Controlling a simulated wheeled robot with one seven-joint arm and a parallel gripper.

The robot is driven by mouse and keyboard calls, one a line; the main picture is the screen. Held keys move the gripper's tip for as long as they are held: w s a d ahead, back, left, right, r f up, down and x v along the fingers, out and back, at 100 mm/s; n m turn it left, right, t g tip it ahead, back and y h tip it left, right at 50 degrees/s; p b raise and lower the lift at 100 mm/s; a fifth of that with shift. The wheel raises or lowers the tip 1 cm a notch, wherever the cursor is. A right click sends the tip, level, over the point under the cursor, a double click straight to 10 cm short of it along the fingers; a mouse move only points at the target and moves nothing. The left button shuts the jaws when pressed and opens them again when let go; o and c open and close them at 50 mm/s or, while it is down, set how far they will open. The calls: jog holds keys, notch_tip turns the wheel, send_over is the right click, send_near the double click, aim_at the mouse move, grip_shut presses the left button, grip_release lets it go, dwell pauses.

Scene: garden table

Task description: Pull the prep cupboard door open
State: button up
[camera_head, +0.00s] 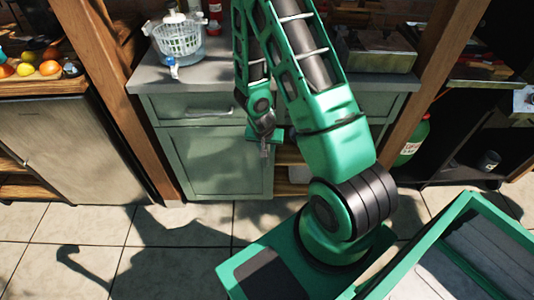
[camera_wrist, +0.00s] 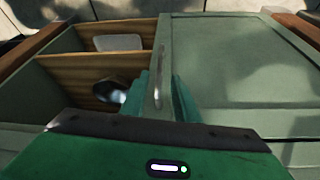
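The prep cupboard (camera_head: 165,110) has a grey-green door (camera_head: 218,165) at lower left, below a drawer. The door looks shut. In the wrist view the door (camera_wrist: 235,60) fills the right side, and its upright metal handle (camera_wrist: 158,75) is by the door's edge. My gripper (camera_head: 263,145) is in front of that edge. In the wrist view my gripper (camera_wrist: 160,95) has one green finger on each side of the handle, with a gap showing between them. It looks open around the handle. Contact cannot be made out.
Open wooden shelves (camera_wrist: 75,85) beside the door hold a pale box (camera_wrist: 118,42) and a dark round thing (camera_wrist: 110,90). A drawer handle (camera_head: 208,111) sticks out above the door. A fridge (camera_head: 70,140) stands to the left. The tiled floor before the door is clear.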

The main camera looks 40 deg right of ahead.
aim_at(268, 151)
jog(key=x, duration=0.7)
jog(key=shift+f, duration=0.35)
grip_shut()
